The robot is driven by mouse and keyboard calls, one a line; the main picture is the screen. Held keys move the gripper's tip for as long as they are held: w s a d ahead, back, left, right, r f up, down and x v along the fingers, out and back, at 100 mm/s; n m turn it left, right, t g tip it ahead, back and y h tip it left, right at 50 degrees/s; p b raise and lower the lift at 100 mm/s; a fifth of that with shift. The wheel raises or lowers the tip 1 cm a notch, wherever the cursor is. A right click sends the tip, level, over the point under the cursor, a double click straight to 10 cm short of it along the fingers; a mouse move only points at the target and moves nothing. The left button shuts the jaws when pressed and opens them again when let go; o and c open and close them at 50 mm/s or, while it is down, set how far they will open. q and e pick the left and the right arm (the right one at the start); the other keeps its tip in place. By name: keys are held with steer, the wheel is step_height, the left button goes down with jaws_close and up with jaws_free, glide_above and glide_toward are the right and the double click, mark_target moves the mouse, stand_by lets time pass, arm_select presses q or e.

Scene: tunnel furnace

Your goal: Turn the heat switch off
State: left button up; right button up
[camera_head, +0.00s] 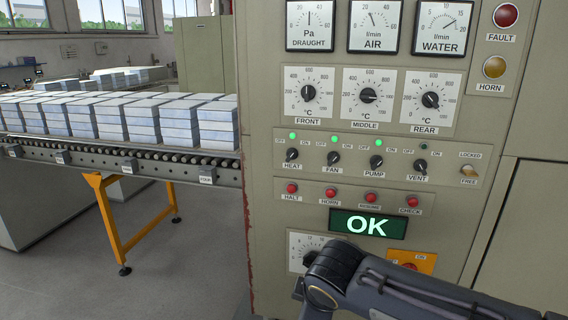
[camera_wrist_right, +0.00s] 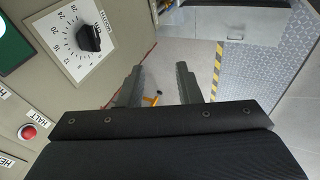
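The heat switch (camera_head: 292,155) is a small black rotary knob at the left end of the switch row on the beige control panel, with OFF and ON marks beside it. The green lamp (camera_head: 292,136) above it is lit. My right gripper is low in front of the panel, below the heat switch and apart from it. In the right wrist view its two fingers (camera_wrist_right: 158,86) are spread with nothing between them. In the head view the wrist hides the fingers. My left gripper is not in view.
The fan (camera_head: 334,158), pump (camera_head: 376,162) and vent (camera_head: 420,166) knobs share the row. Red buttons (camera_head: 331,194) and a green OK display (camera_head: 367,224) sit below. A lower dial's black knob (camera_wrist_right: 89,38) is near the right gripper. A roller conveyor (camera_head: 120,163) stands left.

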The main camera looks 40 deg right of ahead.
steer(key=w+d+r+n+h, duration=0.3)
steer(key=w, duration=0.1)
steer(key=n+t+h+b, duration=0.2)
steer(key=n+t+h, duration=0.4)
steer(key=n+h, duration=0.25)
glide_toward(292, 155)
steer(key=x, duration=0.2)
steer(key=shift+p+x, duration=0.55)
steer(key=shift+x, duration=3)
jaws_close()
